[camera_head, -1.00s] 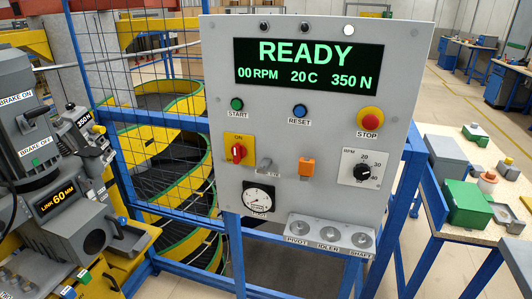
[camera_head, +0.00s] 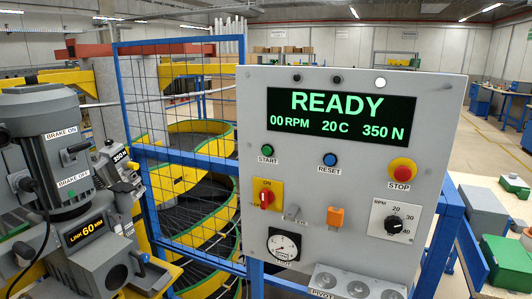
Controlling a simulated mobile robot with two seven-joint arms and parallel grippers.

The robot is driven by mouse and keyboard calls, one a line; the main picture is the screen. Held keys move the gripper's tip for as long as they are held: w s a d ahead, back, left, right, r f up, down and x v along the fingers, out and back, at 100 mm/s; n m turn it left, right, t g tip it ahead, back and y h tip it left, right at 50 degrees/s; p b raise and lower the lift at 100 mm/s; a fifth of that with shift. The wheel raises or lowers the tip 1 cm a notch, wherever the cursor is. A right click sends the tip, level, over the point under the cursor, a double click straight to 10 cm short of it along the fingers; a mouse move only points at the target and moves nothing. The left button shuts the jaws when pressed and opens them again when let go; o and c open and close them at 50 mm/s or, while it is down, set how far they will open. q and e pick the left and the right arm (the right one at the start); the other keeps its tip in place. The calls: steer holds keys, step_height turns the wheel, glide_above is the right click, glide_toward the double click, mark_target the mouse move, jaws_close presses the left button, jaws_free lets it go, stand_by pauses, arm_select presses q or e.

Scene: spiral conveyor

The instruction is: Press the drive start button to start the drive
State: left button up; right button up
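The green START button (camera_head: 268,150) sits on the left of the grey control panel (camera_head: 450,110), with its label below it. The panel's display (camera_head: 341,116) reads READY, 00 RPM, 20 C, 350 N. A blue RESET button (camera_head: 330,159) is to its right and a red STOP button (camera_head: 402,170) on a yellow base is further right. A yellow switch with a red knob (camera_head: 266,197), marked ON, is below START. Neither of my grippers is in view.
A grey motor unit (camera_head: 60,150) with brake labels stands at the left. A blue mesh fence (camera_head: 180,150) stands before the spiral conveyor (camera_head: 203,142). A workbench with green boxes (camera_head: 505,260) is at the right. Open floor shows behind the panel at right.

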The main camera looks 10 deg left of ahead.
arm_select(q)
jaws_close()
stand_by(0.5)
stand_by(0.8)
